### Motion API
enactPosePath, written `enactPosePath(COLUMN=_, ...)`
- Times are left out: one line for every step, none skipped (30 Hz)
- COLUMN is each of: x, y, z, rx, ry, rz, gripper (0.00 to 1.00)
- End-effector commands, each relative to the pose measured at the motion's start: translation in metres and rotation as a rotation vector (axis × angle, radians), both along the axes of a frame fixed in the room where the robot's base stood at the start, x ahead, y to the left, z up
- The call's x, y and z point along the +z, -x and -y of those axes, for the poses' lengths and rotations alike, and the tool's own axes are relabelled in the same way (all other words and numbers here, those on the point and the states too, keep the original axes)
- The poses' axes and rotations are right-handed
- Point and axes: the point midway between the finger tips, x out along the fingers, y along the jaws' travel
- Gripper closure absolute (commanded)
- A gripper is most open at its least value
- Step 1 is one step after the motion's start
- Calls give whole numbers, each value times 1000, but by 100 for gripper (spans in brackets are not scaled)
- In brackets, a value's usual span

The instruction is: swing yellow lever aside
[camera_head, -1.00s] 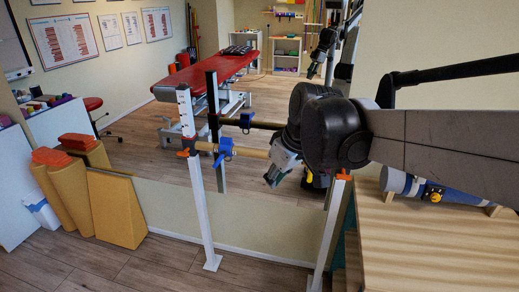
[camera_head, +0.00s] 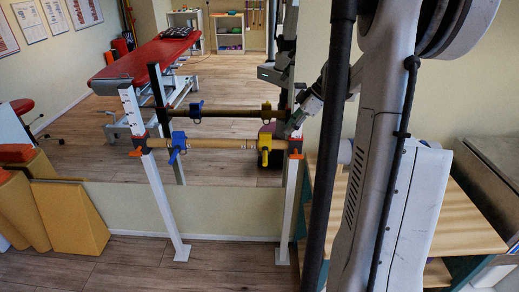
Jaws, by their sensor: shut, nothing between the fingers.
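A yellow clamp with its lever (camera_head: 265,147) sits on the right part of a pale wooden bar (camera_head: 220,143). The lever part hangs down just below the bar. A blue clamp (camera_head: 177,146) sits on the left part of the same bar. My gripper (camera_head: 291,128) is shut and empty, just right of and slightly above the yellow clamp, close to the right post's top. It is small and partly hidden by my arm, so I cannot tell whether it touches anything.
White posts (camera_head: 163,200) with orange pegs hold the bar. A mirror-like panel behind seems to repeat the bar and clamps. My arm hides much of the right side.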

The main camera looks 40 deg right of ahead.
Motion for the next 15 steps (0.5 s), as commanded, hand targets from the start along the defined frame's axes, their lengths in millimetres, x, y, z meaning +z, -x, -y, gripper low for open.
enactPosePath(x=-2, y=1, z=9, rx=10, ry=-3, rz=9, gripper=100)
enactPosePath(x=-3, y=2, z=12, rx=15, ry=-5, rz=14, gripper=100)
enactPosePath(x=-4, y=3, z=16, rx=22, ry=-6, rz=20, gripper=100)
enactPosePath(x=-5, y=3, z=17, rx=27, ry=-6, rz=23, gripper=100)
enactPosePath(x=-6, y=3, z=18, rx=30, ry=-7, rz=25, gripper=100)
enactPosePath(x=-8, y=3, z=18, rx=33, ry=-7, rz=26, gripper=100)
enactPosePath(x=-9, y=2, z=17, rx=34, ry=-8, rz=28, gripper=100)
enactPosePath(x=-11, y=1, z=16, rx=35, ry=-7, rz=28, gripper=100)
enactPosePath(x=-15, y=0, z=15, rx=35, ry=-7, rz=28, gripper=100)
enactPosePath(x=-17, y=-1, z=13, rx=35, ry=-7, rz=28, gripper=100)
enactPosePath(x=-21, y=-3, z=11, rx=35, ry=-7, rz=27, gripper=100)
enactPosePath(x=-26, y=-5, z=8, rx=35, ry=-7, rz=27, gripper=100)
enactPosePath(x=-30, y=-7, z=6, rx=35, ry=-7, rz=27, gripper=100)
enactPosePath(x=-35, y=-9, z=4, rx=35, ry=-7, rz=27, gripper=100)
enactPosePath(x=-41, y=-12, z=1, rx=35, ry=-8, rz=26, gripper=100)
